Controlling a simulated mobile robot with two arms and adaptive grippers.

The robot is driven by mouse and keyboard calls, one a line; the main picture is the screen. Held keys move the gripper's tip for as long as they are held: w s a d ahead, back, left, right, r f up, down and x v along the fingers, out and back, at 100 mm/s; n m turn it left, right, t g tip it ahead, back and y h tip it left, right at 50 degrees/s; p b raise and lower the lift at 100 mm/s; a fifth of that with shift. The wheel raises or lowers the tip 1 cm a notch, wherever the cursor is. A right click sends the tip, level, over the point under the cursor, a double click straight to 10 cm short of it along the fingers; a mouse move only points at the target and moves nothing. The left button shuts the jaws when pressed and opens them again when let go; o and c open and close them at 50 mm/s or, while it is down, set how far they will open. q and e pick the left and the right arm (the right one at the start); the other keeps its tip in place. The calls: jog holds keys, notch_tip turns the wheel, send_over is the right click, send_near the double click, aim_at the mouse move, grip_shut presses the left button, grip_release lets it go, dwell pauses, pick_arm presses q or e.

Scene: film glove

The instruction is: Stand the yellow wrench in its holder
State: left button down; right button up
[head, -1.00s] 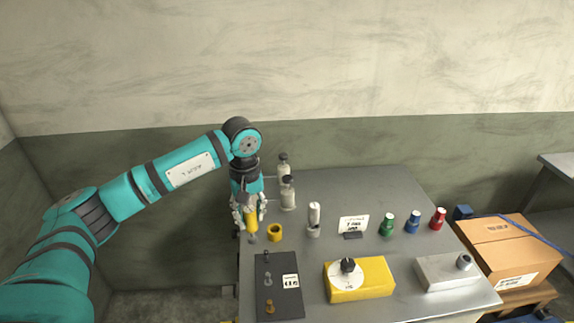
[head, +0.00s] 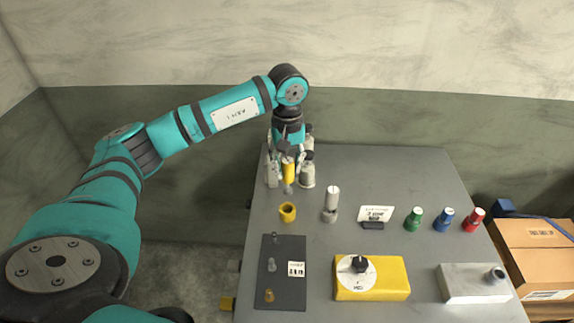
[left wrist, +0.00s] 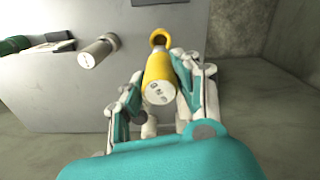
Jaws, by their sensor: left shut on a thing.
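My left gripper (head: 289,172) is shut on the yellow wrench (head: 289,170), near the table's back left. The wrench is a yellow cylinder held roughly upright, with a grey tip (head: 288,188) pointing down. The holder, a yellow ring-shaped cup (head: 288,211), stands on the table in front of the wrench and apart from it in the head view. In the left wrist view, the wrench's numbered end (left wrist: 160,92) faces the camera between the fingers, and the holder (left wrist: 160,38) shows just beyond it. The wrench's height above the table is hard to tell. My right gripper is not in view.
A grey-white cylinder (head: 332,203) stands right of the holder. A dark mat (head: 283,296) with small parts lies in front, beside a yellow box (head: 371,279). Green, blue and red pieces (head: 444,220) stand at right.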

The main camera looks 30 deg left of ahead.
aim_at(287, 188)
pick_arm(q)
notch_tip(287, 188, down, 2)
jog(key=shift+s+f+b, duration=0.1)
jog(key=shift+f+b, duration=0.15)
jog(key=shift+b, duration=0.75)
notch_tip(287, 188, down, 3)
jog(key=shift+b, duration=1.2)
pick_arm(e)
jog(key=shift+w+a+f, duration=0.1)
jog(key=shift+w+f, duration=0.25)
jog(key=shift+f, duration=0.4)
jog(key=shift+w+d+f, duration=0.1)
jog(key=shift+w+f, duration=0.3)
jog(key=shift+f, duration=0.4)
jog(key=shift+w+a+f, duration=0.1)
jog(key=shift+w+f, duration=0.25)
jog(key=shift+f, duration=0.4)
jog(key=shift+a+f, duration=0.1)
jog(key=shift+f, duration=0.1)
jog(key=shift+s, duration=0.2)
pick_arm(q)
jog(key=shift+b, duration=0.6)
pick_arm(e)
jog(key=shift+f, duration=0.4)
pick_arm(q)
jog(key=shift+f+b, duration=1.75)
jog(key=shift+f, duration=0.35)
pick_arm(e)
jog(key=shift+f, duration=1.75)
